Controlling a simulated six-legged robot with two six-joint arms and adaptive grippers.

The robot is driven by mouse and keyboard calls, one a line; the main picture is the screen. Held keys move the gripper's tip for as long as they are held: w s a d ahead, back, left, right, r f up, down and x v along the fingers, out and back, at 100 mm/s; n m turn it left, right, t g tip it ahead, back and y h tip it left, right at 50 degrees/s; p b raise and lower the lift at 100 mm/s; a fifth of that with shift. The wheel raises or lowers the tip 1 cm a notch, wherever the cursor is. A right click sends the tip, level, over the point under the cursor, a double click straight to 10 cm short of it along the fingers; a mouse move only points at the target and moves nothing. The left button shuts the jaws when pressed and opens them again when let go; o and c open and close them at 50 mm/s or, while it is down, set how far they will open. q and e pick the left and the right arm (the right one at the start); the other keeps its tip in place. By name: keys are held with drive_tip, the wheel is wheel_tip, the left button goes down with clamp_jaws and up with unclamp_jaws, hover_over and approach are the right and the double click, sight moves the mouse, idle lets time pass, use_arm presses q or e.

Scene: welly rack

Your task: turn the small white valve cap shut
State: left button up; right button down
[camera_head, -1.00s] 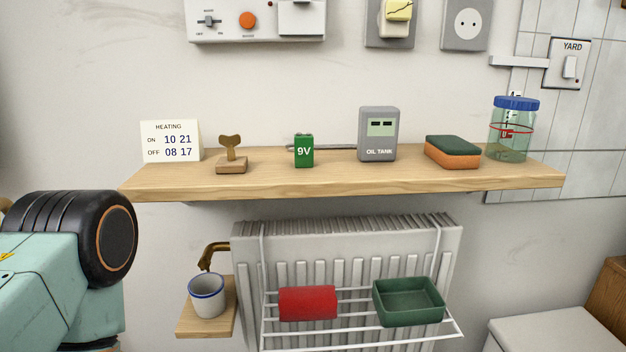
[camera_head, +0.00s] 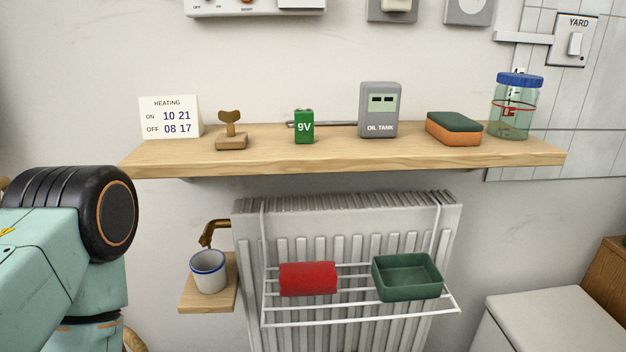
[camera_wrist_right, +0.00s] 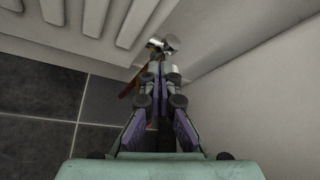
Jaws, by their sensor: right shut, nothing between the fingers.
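In the right wrist view my right gripper (camera_wrist_right: 156,72) is shut and empty. Its fingertips point at a small whitish, shiny fitting (camera_wrist_right: 170,42) by the lower corner of the radiator (camera_wrist_right: 95,20). The fitting looks like the valve with its cap, but it is too small and partly hidden to tell how the cap is turned. The tips appear just short of it; I cannot tell whether they touch. The head view shows the radiator (camera_head: 340,215) but no valve cap. My left gripper is not in view.
A reddish-brown bar (camera_wrist_right: 130,88) lies beside the fingers. Wall is close on the right, dark floor tiles (camera_wrist_right: 40,110) on the left. Above are a laden wooden shelf (camera_head: 340,160), a drying rack (camera_head: 360,318) with a red roll and green tray, and a mug (camera_head: 208,272).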

drive_tip(key=shift+s, duration=0.15)
drive_tip(key=s+p, duration=0.1)
drive_tip(key=s, duration=0.3)
drive_tip(key=s+p, duration=0.1)
drive_tip(key=shift+s+r+p, duration=0.25)
drive_tip(key=shift+s+p, duration=0.1)
drive_tip(key=shift+s, duration=0.05)
idle(0.4)
drive_tip(key=w+d+r+b, duration=0.1)
drive_tip(key=w+b, duration=0.1)
drive_tip(key=w, duration=0.4)
drive_tip(key=shift+d+b, duration=0.35)
drive_tip(key=shift+d, duration=0.05)
drive_tip(key=shift+w, duration=0.1)
